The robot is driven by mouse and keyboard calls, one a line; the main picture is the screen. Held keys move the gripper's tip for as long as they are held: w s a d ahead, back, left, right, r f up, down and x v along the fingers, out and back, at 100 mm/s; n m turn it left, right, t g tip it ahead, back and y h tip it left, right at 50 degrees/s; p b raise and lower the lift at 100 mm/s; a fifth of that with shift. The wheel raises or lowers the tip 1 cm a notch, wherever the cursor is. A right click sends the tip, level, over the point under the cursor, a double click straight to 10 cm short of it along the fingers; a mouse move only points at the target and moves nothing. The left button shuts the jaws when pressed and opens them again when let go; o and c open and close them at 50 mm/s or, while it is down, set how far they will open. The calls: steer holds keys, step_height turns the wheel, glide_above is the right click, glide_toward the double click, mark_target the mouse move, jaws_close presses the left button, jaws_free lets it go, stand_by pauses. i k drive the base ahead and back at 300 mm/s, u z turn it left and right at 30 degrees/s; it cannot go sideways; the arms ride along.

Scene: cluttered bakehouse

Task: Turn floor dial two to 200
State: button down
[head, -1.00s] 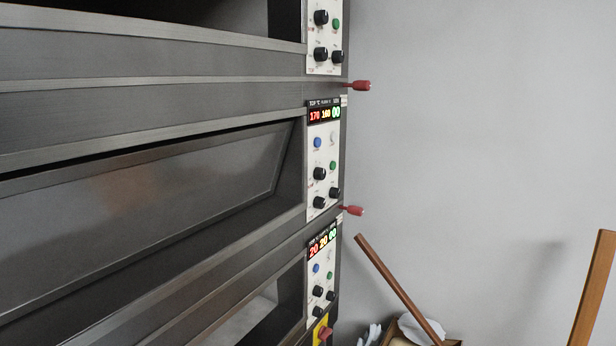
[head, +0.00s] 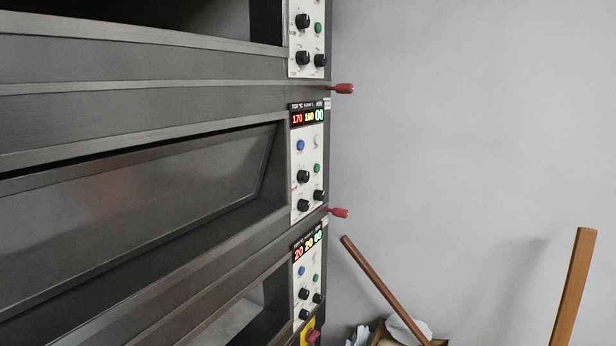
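A dark deck oven has stacked control panels at its right edge. The middle panel (head: 309,150) has a display (head: 308,117) reading 170 in red, what looks like 160 or 180 in yellow, and 00 in green. Below are a blue button (head: 301,145), a green button (head: 318,168) and three black knobs: an upper left knob (head: 303,176), a right knob (head: 319,195) and a lower left knob (head: 303,205). The labels are too small to tell which knob is the floor dial. My gripper is not in view, and nothing touches the knobs.
The upper panel (head: 308,40) shows partly; the lower panel (head: 309,270) reads 20, 20, 00. Red handles (head: 342,88) and (head: 340,212) stick out right beside the panels. A wooden pole (head: 385,290) leans over a box at the lower right; another (head: 573,290) stands farther right.

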mark_target(318, 195)
steer(key=z, duration=0.65)
steer(key=i, duration=1.5)
steer(key=u, duration=0.8)
